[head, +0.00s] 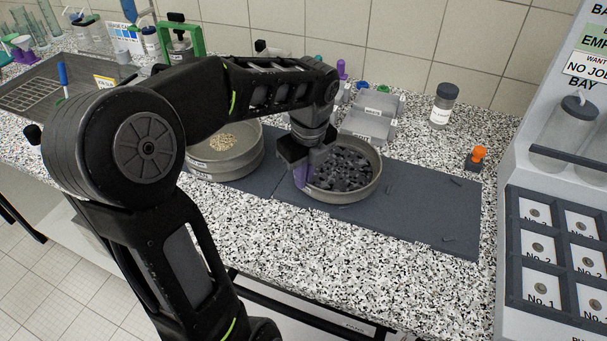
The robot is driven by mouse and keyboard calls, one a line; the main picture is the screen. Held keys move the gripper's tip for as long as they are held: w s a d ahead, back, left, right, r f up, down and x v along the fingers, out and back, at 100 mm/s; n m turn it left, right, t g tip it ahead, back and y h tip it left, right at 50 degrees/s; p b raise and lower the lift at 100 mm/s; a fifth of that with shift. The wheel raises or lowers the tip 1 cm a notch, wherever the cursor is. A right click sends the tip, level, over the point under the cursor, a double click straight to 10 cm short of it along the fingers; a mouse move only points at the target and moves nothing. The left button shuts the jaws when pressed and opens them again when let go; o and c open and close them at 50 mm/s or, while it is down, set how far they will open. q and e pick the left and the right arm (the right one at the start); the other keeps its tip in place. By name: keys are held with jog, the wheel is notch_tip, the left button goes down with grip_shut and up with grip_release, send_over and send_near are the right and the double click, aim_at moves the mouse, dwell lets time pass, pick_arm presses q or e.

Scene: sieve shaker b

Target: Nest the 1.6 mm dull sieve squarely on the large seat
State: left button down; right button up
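A round, dull grey sieve or pan (340,196) holding dark, lumpy pieces sits on the dark mat, right of centre. My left gripper (304,176) points down at its left rim, with a purple finger pad against or just beside the wall. I cannot tell whether the fingers are closed on the rim. To the left stands a wider stack of round grey rims (228,168) with tan grains inside, partly hidden behind my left arm. I cannot read a 1.6 mm mark on either, and I cannot make out which part is the large seat. My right gripper is not in view.
The dark mat (430,205) is mostly clear to the right. Grey labelled blocks (370,117), a white jar (442,107) and an orange-topped knob (477,156) stand behind and right. A bay cabinet (510,235) bounds the right side.

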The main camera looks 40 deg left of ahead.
pick_arm(q)
jog(key=shift+f, duration=0.2)
dwell(0.4)
jog(key=c, duration=1.5)
grip_release()
jog(key=shift+c, duration=0.2)
notch_tip(320, 180, up, 7)
jog(key=p, duration=0.6)
